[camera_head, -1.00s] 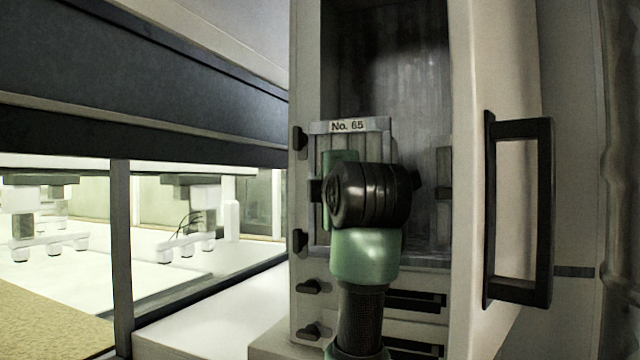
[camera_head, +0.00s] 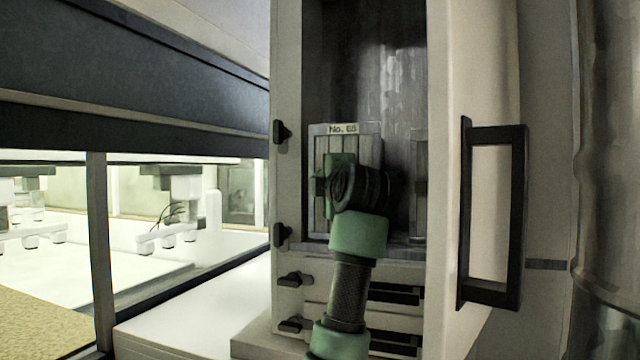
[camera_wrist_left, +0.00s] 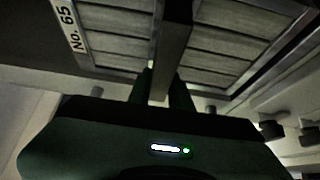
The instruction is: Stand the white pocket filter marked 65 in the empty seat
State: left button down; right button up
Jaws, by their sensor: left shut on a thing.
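The white pocket filter marked No. 65 (camera_head: 371,146) is upright, its label at the top, inside the left part of the tall cabinet opening. Its lower edge is close to the opening's floor; I cannot tell if it touches. My left gripper (camera_head: 331,187) is in front of the filter, shut on its grip bar; my wrist hides part of its face. In the left wrist view the filter's pleated face (camera_wrist_left: 118,22) fills the top, with the bar between the two fingers (camera_wrist_left: 160,88). The empty seat is not clearly seen behind the filter. My right gripper is not in view.
A grey upright part (camera_head: 418,150) with a dark knob stands right of the filter in the opening. The open door with a black handle (camera_head: 512,220) is on the right. Dark latches (camera_head: 282,133) line the cabinet's left edge. A windowed tunnel (camera_head: 100,280) lies left.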

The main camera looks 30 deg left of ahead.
pick_arm(q)
jog(key=w+a, duration=0.1)
jog(key=w, duration=0.5)
jog(key=shift+w+a, duration=0.15)
jog(key=shift+a, duration=0.15)
jog(key=shift+f, duration=0.5)
dwell(0.5)
jog(key=c, duration=1.2)
grip_release()
jog(key=b+v, duration=0.5)
jog(key=v, duration=0.3)
jog(key=shift+w+d, duration=0.1)
